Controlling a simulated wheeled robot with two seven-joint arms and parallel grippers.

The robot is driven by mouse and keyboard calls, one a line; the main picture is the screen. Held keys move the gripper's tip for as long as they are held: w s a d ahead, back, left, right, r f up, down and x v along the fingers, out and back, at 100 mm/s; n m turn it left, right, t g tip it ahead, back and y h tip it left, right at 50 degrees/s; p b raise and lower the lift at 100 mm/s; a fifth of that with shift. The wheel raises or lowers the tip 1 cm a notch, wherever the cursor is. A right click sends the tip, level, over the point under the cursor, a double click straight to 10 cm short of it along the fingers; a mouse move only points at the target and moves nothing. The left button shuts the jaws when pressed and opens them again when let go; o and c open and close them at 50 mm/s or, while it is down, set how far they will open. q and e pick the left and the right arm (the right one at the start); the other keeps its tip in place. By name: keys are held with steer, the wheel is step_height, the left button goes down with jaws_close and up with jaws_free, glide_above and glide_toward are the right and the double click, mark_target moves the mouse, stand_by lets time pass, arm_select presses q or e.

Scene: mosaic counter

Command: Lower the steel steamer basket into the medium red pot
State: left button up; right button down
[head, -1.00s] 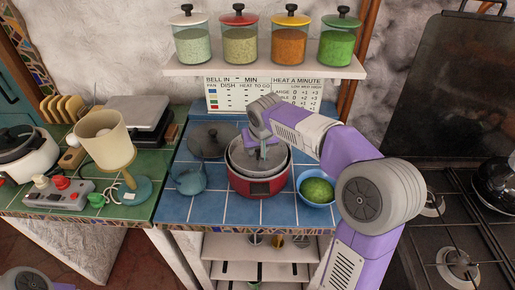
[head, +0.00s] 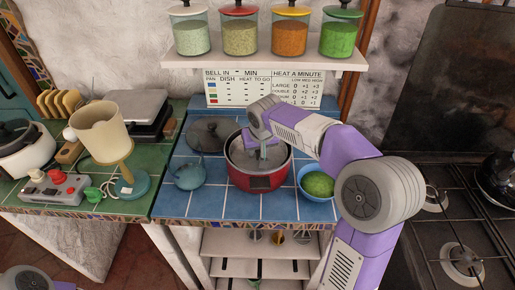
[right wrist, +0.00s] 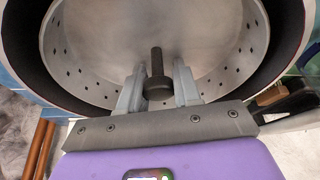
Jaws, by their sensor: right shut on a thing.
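The medium red pot (head: 262,183) stands on the blue-tiled counter in the head view. The steel steamer basket (head: 241,156) sits inside the pot's mouth, with its rim at about the pot's rim. My right gripper (head: 262,150) reaches down over the basket and is shut on its central post. In the right wrist view the dark post (right wrist: 157,70) stands between my fingers, and the basket's perforated wall (right wrist: 75,78) lies inside the pot's dark inner wall (right wrist: 28,40). Whether the basket touches the pot's bottom is hidden. My left gripper is out of view.
A blue bowl of green food (head: 318,184) stands close right of the pot. A small blue teapot (head: 189,174) and a dark lid (head: 212,135) lie to its left. A lamp-like cream cup on a stand (head: 99,131) is farther left. Jars (head: 240,32) line the shelf above.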

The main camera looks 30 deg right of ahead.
steer(key=shift+f, duration=0.1)
stand_by(0.3)
steer(key=shift+f+b, duration=0.35)
steer(key=shift+c, duration=1.1)
jaws_free()
steer(key=shift+r, duration=0.1)
steer(key=shift+r+p, duration=4.35)
steer(key=shift+r, duration=0.6)
